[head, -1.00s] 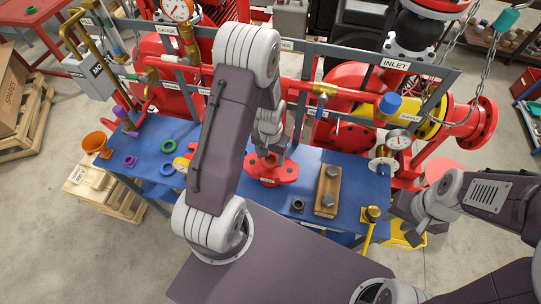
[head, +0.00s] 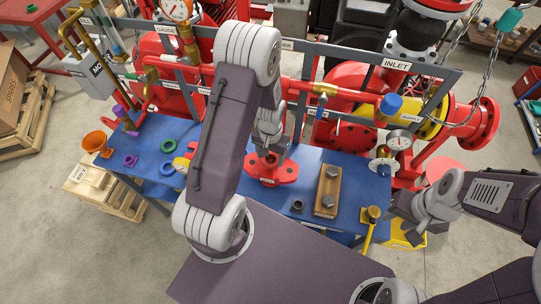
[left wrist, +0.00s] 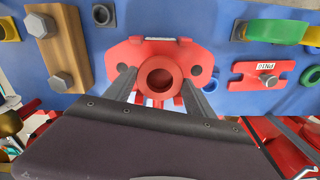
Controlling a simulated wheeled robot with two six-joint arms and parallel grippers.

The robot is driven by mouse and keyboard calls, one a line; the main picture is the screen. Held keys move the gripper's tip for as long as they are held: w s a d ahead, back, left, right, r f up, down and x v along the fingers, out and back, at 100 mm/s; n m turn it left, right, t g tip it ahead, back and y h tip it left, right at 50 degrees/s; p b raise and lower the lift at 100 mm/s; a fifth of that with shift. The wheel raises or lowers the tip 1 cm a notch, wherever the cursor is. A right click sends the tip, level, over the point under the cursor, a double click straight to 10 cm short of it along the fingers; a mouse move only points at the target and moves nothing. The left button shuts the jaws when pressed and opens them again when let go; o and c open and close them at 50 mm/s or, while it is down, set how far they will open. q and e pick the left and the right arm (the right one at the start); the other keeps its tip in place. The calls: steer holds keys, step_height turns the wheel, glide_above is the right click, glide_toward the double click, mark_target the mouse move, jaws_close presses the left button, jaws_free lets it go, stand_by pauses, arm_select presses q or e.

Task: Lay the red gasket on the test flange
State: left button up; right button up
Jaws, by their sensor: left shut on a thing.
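The test flange, a red plate with two ears (head: 286,174), lies on the blue bench top. It also shows in the left wrist view (left wrist: 207,56). My left gripper (head: 268,155) points down over its middle. In the left wrist view, my left gripper (left wrist: 160,84) has its two grey fingers on either side of a red ring, the red gasket (left wrist: 160,64), and is shut on it. The ring is over the flange's centre; I cannot tell whether it touches the flange. My right gripper (head: 412,222) is off the bench's right end, away from the flange, its jaws unclear.
A wooden block with bolts (head: 324,206) and a dark nut (head: 297,205) are right of the flange. Red pipework and a grey frame (head: 432,68) rise behind the bench.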

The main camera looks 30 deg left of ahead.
arm_select(q)
steer(key=shift+f+b, duration=1.65)
steer(key=shift+f, duration=0.6)
stand_by(0.3)
steer(key=o, duration=1.4)
steer(key=shift+r, duration=0.1)
steer(key=shift+o, duration=0.2)
step_height(320, 180, up, 9)
steer(key=shift+r+b, duration=0.1)
steer(key=shift+b, duration=0.4)
